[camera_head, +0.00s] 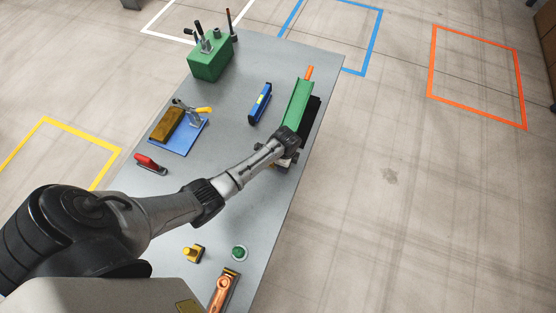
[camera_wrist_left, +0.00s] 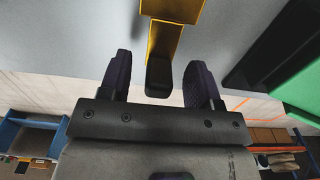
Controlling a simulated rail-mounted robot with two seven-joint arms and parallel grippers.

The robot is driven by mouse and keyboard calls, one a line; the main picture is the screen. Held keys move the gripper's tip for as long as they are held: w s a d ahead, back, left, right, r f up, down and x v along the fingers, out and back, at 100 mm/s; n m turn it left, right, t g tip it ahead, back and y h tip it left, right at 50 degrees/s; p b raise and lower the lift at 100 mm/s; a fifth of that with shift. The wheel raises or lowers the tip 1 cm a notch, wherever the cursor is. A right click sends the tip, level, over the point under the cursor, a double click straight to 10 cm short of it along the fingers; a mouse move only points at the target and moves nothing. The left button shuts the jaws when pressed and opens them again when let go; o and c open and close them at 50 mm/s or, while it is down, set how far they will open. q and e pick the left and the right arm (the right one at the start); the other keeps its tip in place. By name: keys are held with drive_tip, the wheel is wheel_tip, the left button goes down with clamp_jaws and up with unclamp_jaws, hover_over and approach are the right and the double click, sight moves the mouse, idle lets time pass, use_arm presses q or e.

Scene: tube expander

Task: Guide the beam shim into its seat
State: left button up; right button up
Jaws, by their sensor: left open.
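My left gripper (camera_head: 286,159) is at the near end of a long green beam (camera_head: 299,98) on the right side of the table. In the left wrist view my left gripper (camera_wrist_left: 158,84) is open. A yellow piece (camera_wrist_left: 168,40) with a black end (camera_wrist_left: 170,78) reaches between its two fingers, with gaps on both sides. I cannot tell for sure whether this is the beam shim. The green beam also shows at the right of the wrist view (camera_wrist_left: 300,98), beside a black part (camera_wrist_left: 270,55). My wrist hides the beam's near end and any seat there. My right gripper is not in view.
An orange piece (camera_head: 309,72) sticks out at the beam's far end. A blue tool (camera_head: 260,102), a blue plate with clamp (camera_head: 186,142), a green block (camera_head: 210,62) and a red-handled tool (camera_head: 150,163) lie left. A copper-coloured part (camera_head: 222,290) lies near the front. The table's middle is fairly clear.

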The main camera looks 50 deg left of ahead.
use_arm(q)
drive_tip(key=c, duration=1.1)
drive_tip(key=shift+o, duration=0.2)
drive_tip(key=shift+r, duration=0.45)
drive_tip(key=r, duration=0.3)
drive_tip(key=shift+d+r, duration=0.35)
drive_tip(key=shift+d, duration=0.05)
drive_tip(key=d+r, duration=0.6)
drive_tip(key=d, duration=0.5)
drive_tip(key=shift+r, duration=0.2)
drive_tip(key=shift+w, duration=0.1)
